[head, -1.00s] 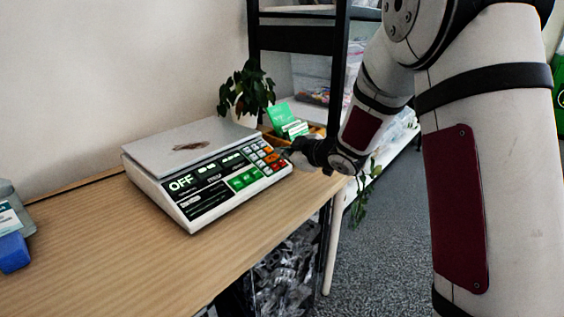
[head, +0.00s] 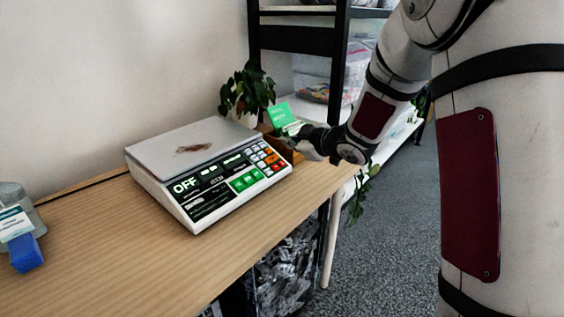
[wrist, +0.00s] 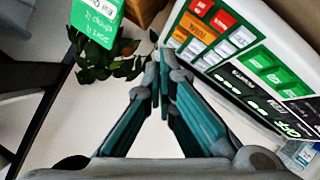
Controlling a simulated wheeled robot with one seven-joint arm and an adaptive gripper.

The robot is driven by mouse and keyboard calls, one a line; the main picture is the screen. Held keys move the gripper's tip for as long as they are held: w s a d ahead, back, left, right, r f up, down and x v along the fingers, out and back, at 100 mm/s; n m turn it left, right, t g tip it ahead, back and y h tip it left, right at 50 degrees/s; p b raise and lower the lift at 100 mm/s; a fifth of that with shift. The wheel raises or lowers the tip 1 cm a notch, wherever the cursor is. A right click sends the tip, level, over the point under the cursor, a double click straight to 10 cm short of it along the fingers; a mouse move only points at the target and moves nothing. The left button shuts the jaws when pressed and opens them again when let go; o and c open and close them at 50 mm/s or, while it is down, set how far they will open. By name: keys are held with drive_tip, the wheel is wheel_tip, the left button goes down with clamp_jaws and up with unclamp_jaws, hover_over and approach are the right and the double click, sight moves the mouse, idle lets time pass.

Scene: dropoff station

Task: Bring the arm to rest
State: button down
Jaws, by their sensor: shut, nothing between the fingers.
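My gripper (head: 298,141) is in the head view at the right of the scale, beside its keypad corner and in front of the green card. It is apart from the scale as far as I can tell. In the wrist view my gripper (wrist: 160,75) has its fingertips together, with nothing between them. My arm comes in from the right of the head view and is bent, reaching over the right end of the table.
A scale (head: 195,168) reading OFF stands on the wooden table (head: 130,255). Behind my gripper are a green card (head: 283,116) and a potted plant (head: 248,90). A blue-and-grey device (head: 25,250) is at far left. A black shelf frame (head: 340,70) rises behind. Grey floor lies open at right.

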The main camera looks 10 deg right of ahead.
idle(0.3)
drive_tip(key=s+d+r+m+g+h, duration=0.2)
drive_tip(key=s+d+r+m+h, duration=0.15)
drive_tip(key=s, duration=0.55)
drive_tip(key=s+d+r+m+g+h, duration=0.2)
drive_tip(key=s+d+r+m+h, duration=0.15)
drive_tip(key=s, duration=0.55)
drive_tip(key=s+a+f+m+g+y, duration=0.1)
drive_tip(key=s+a+m+g, duration=0.15)
drive_tip(key=s, duration=0.85)
drive_tip(key=s+a+f+m+g, duration=0.1)
drive_tip(key=s+a+g, duration=0.15)
drive_tip(key=s, duration=0.95)
drive_tip(key=s+a+f+m+g+y, duration=0.1)
drive_tip(key=s+a+f+g, duration=0.15)
drive_tip(key=s, duration=0.85)
wheel_tip(320, 180, up, 26)
drive_tip(key=d+t+p, duration=0.1)
drive_tip(key=t+p, duration=0.2)
drive_tip(key=p, duration=2)
drive_tip(key=shift+w, duration=0.15)
drive_tip(key=shift+a, duration=0.1)
